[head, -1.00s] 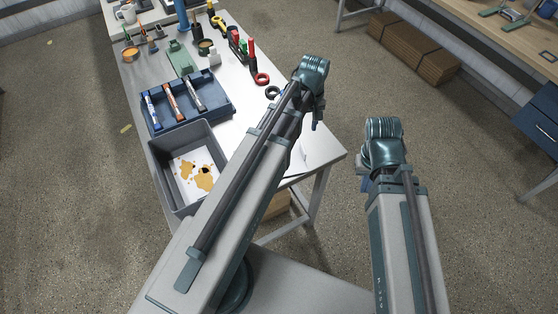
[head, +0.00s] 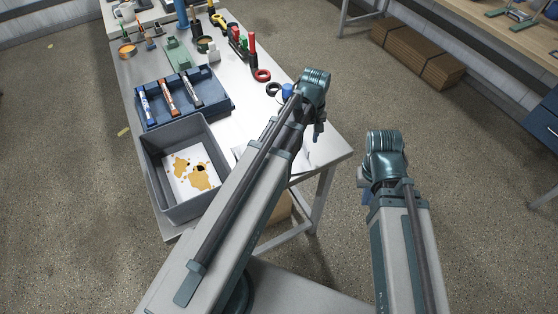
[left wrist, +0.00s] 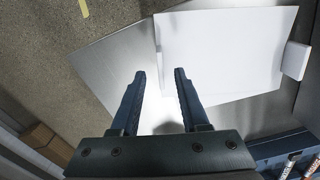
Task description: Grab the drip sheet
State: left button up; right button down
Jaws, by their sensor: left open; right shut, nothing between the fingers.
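A white sheet with ochre and dark stains (head: 182,187), which looks like the drip sheet, lies in a grey open bin (head: 147,160) on the table. A plain white sheet (left wrist: 225,50) lies flat on the metal table in the left wrist view. It is mostly hidden behind my left arm in the head view. My left gripper (left wrist: 159,75) is open and empty, pointing at the table near the lower left edge of that plain sheet; I cannot tell its height. In the head view it (head: 318,135) is over the near right table corner. My right gripper (head: 364,182) is shut and empty, off the table's right side.
A blue tray with several tubes (head: 190,110) stands behind the bin. Tape rolls (head: 262,75), cups and tools fill the far table. A white block (left wrist: 296,60) touches the plain sheet's right edge.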

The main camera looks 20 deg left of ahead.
aim_at(306, 144)
pick_arm(q)
jog(key=f+b, duration=0.5)
jog(key=shift+w+a+f, duration=0.15)
jog(key=shift+w+a, duration=0.05)
jog(key=shift+w, duration=0.05)
jog(key=shift+c, duration=0.2)
grip_shut()
